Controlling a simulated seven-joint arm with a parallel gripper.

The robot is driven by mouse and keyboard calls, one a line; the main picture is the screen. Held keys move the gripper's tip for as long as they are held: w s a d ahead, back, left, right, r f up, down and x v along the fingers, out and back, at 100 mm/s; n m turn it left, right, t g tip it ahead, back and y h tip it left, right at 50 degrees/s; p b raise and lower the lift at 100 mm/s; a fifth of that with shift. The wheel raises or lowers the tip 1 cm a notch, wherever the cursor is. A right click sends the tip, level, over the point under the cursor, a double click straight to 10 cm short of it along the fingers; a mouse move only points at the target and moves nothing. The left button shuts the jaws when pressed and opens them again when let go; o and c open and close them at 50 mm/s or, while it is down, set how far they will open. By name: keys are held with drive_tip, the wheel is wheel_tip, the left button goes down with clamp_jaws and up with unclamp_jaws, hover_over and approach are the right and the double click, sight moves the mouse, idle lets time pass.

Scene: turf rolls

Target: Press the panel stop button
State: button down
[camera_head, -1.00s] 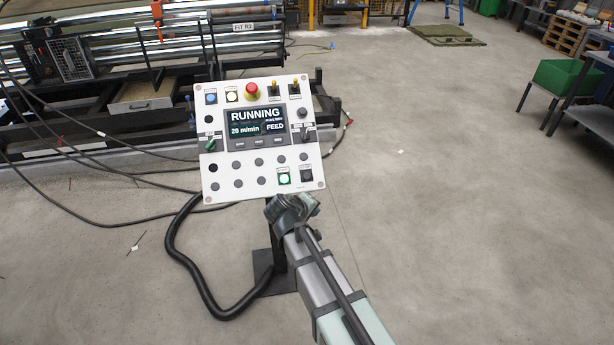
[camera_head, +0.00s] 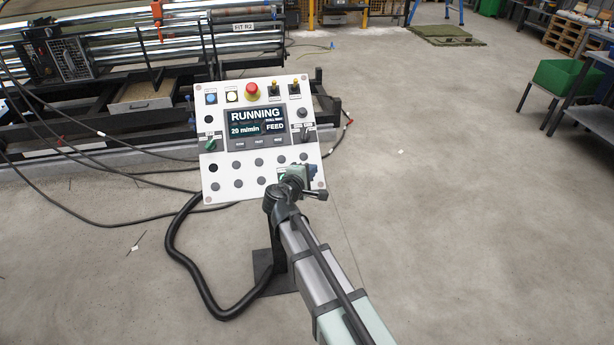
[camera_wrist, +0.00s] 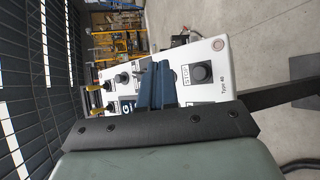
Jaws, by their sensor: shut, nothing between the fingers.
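The white control panel (camera_head: 215,188) stands on a post in the middle of the head view; its display reads RUNNING, 20 m/min, FEED. My gripper (camera_head: 312,169) is in front of the panel's lower right corner and covers the dark button there. In the wrist view the black round stop button (camera_wrist: 201,72), labelled STOP, shows near the panel's edge. My gripper's blue fingers (camera_wrist: 157,68) are shut and empty, to the left of the button in that view. I cannot tell whether they touch the panel.
A red mushroom button (camera_head: 252,91), yellow-tipped toggles (camera_head: 274,88) and a green selector (camera_head: 211,145) sit elsewhere on the panel. A roller machine (camera_head: 110,50) stands behind it. A black hose (camera_head: 178,262) and cables lie at left.

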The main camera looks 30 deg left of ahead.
drive_tip(key=w+a+f, duration=0.4)
drive_tip(key=f, duration=0.2)
drive_tip(key=shift+f, duration=0.4)
drive_tip(key=shift+w+a+f, duration=0.1)
drive_tip(key=shift+f, duration=0.05)
idle(2.2)
drive_tip(key=shift+w+a+f, duration=0.1)
drive_tip(key=shift+f, duration=0.1)
drive_tip(key=shift+w+a+f, duration=0.2)
drive_tip(key=shift+f, duration=0.1)
idle(1.0)
drive_tip(key=shift+s+d+r, duration=0.4)
drive_tip(key=shift+r, duration=0.25)
idle(0.5)
drive_tip(key=shift+s+d+r, duration=0.4)
drive_tip(key=shift+r, duration=0.25)
drive_tip(key=shift+s+d+r, duration=0.35)
drive_tip(key=shift+r, duration=0.25)
drive_tip(key=shift+s+d+r, duration=0.4)
drive_tip(key=shift+r, duration=0.25)
